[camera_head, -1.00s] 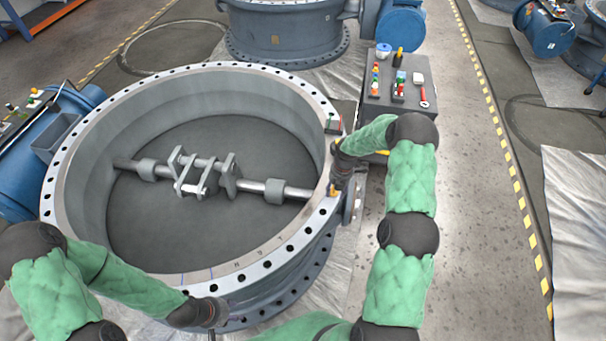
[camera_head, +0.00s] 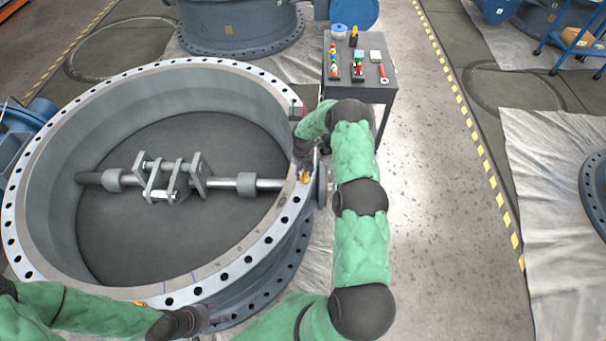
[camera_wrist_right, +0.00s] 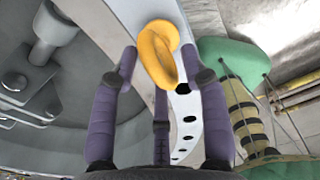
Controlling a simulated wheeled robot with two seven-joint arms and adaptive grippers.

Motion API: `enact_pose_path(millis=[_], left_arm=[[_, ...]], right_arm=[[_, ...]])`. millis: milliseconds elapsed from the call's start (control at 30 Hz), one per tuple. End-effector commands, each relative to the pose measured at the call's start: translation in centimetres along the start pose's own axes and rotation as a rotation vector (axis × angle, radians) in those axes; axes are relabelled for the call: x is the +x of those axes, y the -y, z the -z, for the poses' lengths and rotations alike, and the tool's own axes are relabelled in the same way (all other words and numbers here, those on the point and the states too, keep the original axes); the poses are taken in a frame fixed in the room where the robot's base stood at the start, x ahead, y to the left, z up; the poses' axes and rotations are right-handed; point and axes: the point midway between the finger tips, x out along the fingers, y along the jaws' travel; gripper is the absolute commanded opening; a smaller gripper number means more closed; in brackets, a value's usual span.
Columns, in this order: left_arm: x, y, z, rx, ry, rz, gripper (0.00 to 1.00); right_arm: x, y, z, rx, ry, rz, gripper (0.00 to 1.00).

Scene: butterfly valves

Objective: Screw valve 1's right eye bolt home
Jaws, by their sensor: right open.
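The large grey valve body (camera_head: 100,72) stands open-topped before me, its flange ringed with holes. A yellow eye bolt (camera_head: 305,177) is on the right side of the flange. In the right wrist view the eye bolt (camera_wrist_right: 158,50) shows as a tilted ring over the pale flange; its shank is hidden. My right gripper (camera_head: 303,163) is at the bolt. In its wrist view the purple fingers (camera_wrist_right: 160,58) are spread open on either side of the ring, with no clear grip. My left gripper (camera_head: 205,318) is by the near flange edge; its fingers are too small to read.
A shaft with brackets (camera_head: 170,180) crosses the valve's inside. A dark tool table (camera_head: 345,92) with several small items stands behind my right arm. Another valve (camera_head: 235,35) is at the back. Clear floor (camera_head: 430,200) lies to the right.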

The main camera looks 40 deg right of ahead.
Motion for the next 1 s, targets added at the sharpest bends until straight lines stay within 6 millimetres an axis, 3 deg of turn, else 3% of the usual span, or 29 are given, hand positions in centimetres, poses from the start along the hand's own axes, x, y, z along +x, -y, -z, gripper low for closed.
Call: enact_pose_path(millis=[200,467,633,1000], left_arm=[[0.16,0.06,0.02,0.000,0.000,0.000,0.40],[0.14,0.06,0.02,0.000,0.000,0.000,0.40],[0.15,0.06,0.02,0.000,0.000,0.000,0.40],[0.40,0.15,0.03,0.000,0.000,0.000,0.40]], right_arm=[[1.28,-0.01,-0.07,0.000,0.002,0.000,0.45],[1.34,-0.01,-0.05,0.000,0.001,0.000,0.45],[1.33,-0.01,-0.04,0.000,0.001,0.000,0.00],[1.38,-0.04,-0.06,0.026,0.001,-0.001,0.00]])
